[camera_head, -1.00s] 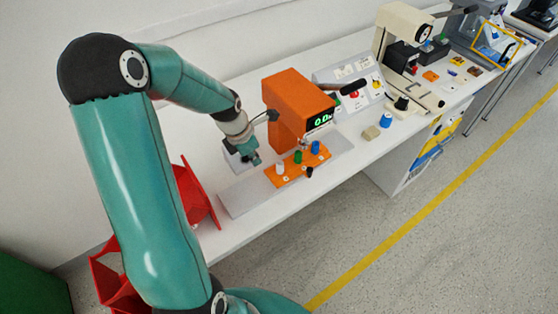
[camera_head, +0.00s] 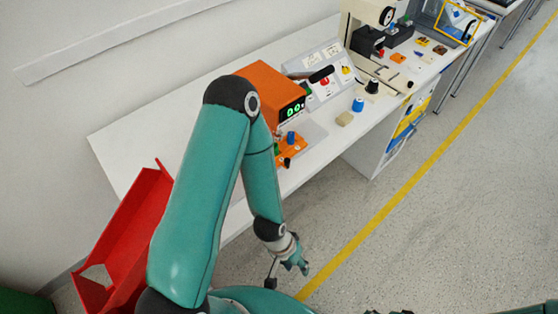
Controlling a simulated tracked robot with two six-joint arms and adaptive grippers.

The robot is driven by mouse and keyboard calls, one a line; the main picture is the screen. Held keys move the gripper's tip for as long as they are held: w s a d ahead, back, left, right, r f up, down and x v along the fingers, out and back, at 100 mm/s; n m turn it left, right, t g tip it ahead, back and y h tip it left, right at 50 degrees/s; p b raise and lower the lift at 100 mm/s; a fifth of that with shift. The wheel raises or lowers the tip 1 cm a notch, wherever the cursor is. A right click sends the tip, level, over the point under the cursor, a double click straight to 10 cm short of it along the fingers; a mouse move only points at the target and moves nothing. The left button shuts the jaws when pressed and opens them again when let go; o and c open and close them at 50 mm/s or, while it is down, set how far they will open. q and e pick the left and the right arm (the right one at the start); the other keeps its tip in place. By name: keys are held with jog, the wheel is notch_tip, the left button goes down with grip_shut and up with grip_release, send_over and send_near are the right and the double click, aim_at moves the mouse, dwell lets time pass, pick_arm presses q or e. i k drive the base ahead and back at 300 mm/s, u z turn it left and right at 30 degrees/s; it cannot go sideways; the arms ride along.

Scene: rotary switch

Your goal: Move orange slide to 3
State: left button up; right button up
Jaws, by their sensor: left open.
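The orange slide (camera_head: 294,153) is a flat orange plate at the foot of the orange machine (camera_head: 275,88), which has a green display. A blue knob (camera_head: 291,138) stands on the slide. My left arm hides the slide's left part and most of its base, so I cannot read its position. My left gripper (camera_head: 301,266) is open and empty, hanging over the floor in front of the table, well apart from the slide. My right gripper does not show.
The white table (camera_head: 150,120) is clear at its left end. A red rack (camera_head: 125,240) stands at its front left. A sloped panel (camera_head: 325,85), a beige block (camera_head: 344,119) and a blue knobbed piece (camera_head: 358,104) lie right of the machine.

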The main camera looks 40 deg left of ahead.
aim_at(286, 151)
jog(key=u, duration=0.8)
jog(key=k, duration=1.5)
jog(key=z, duration=0.5)
jog(key=i, duration=1.7)
jog(key=u, duration=0.05)
